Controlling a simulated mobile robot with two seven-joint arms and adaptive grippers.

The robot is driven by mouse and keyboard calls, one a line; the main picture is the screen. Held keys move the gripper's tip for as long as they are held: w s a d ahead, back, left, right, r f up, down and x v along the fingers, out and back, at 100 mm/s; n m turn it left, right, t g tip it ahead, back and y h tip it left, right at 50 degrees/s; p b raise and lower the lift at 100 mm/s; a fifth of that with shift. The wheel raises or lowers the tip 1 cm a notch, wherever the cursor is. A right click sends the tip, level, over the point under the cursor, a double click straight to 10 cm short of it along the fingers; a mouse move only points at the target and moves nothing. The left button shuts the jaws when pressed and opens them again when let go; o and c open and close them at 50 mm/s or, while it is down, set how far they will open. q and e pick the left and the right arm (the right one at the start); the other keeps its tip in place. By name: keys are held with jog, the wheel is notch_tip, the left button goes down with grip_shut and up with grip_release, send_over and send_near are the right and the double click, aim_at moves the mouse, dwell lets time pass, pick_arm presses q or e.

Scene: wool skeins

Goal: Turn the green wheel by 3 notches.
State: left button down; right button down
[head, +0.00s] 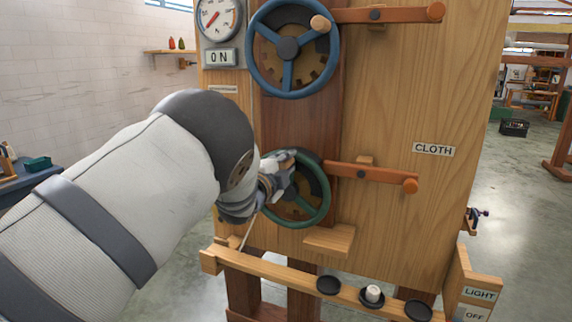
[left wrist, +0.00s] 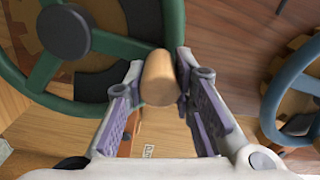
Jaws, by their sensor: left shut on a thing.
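The green wheel (head: 327,195) is mounted low on the wooden panel, partly hidden in the head view by my left gripper and arm. In the left wrist view the green wheel (left wrist: 103,45) fills the upper left, with its hub and spokes showing. My left gripper (head: 285,180) is at the wheel's upper left. In the left wrist view my left gripper (left wrist: 158,75) is shut on the wheel's wooden knob (left wrist: 158,80), with a finger on each side of it. My right gripper is in neither view.
A blue wheel (head: 334,60) with a wooden knob is above the green one. A wooden lever (head: 375,173) with an orange end lies right of the green wheel. A small ledge (head: 328,240) and a rail (head: 285,272) with black discs are below. A gauge (head: 216,17) is upper left.

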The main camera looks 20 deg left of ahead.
pick_arm(q)
jog(key=c, duration=1.3)
grip_release()
jog(key=shift+c, duration=0.2)
jog(key=s, duration=1.2)
jog(key=shift+f, duration=0.1)
